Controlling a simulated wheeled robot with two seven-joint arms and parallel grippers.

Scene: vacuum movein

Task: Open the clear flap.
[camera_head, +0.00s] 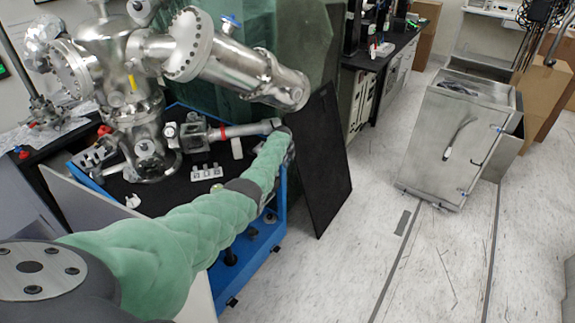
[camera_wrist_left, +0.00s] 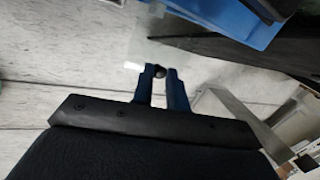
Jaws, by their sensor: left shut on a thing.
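My left arm, in a green sleeve, reaches from the lower left of the head view to the far corner of the blue cart. Its gripper is not clear there. In the left wrist view, the two blue fingers of my left gripper (camera_wrist_left: 166,80) are close together. They are shut on a small dark round knob (camera_wrist_left: 158,71). A see-through pane (camera_wrist_left: 143,48), which looks like the clear flap, lies just beyond the fingertips; its edges are faint. How far it is open I cannot tell. My right gripper is in neither view.
The blue cart (camera_head: 262,247) carries a steel vacuum chamber (camera_head: 135,100). A black panel (camera_head: 318,165) stands at the cart's right side. A grey metal cabinet (camera_head: 455,140) stands farther right. The pale floor (camera_head: 350,265) between them is clear.

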